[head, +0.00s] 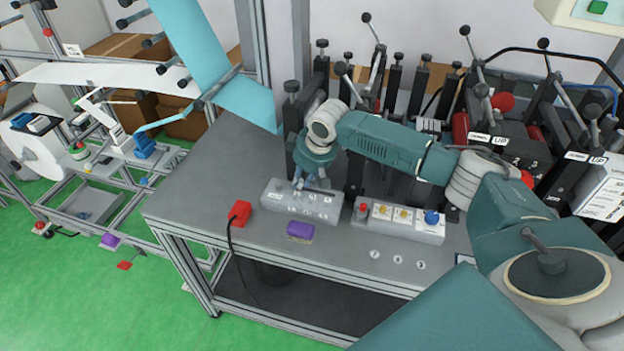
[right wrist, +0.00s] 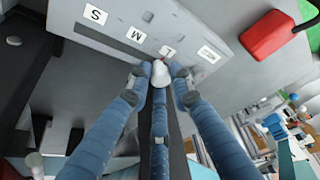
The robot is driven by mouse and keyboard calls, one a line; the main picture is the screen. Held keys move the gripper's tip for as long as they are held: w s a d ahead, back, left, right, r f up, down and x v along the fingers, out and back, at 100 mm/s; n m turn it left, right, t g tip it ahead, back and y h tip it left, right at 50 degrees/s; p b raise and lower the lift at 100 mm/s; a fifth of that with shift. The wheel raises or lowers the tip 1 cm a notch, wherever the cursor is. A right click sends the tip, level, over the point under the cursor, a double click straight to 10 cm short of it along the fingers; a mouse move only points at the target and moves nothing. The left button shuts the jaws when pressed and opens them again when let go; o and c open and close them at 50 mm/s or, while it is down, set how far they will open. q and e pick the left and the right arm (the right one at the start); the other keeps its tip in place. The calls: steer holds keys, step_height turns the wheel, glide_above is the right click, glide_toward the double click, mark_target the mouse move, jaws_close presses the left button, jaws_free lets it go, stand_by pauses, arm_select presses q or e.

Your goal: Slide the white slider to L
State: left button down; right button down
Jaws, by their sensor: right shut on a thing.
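The white slider (right wrist: 160,74) is a small pale knob between my fingertips in the right wrist view. It sits just in front of the L label (right wrist: 169,51), with the M label (right wrist: 136,34) and S label (right wrist: 95,15) to the left. These labels are on a grey panel box (right wrist: 205,22), which also shows on the table in the head view (head: 289,205). My right gripper (head: 311,182) reaches down at the back of this box. In the right wrist view its fingers (right wrist: 160,84) are shut on the slider from both sides. My left gripper is not in view.
A red box (head: 240,212) with a black cable and a purple-topped block (head: 300,231) are on the table (head: 195,185) in front. A second grey panel (head: 410,228) with coloured buttons stands to the right. Levers and dark posts crowd the table's back.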

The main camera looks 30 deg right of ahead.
steer(key=shift+w+a+r, duration=0.15)
steer(key=shift+w+r, duration=0.05)
steer(key=c, duration=1.8)
jaws_free()
steer(key=shift+o, duration=1.2)
steer(key=shift+w+a+f, duration=0.1)
steer(key=shift+a, duration=0.1)
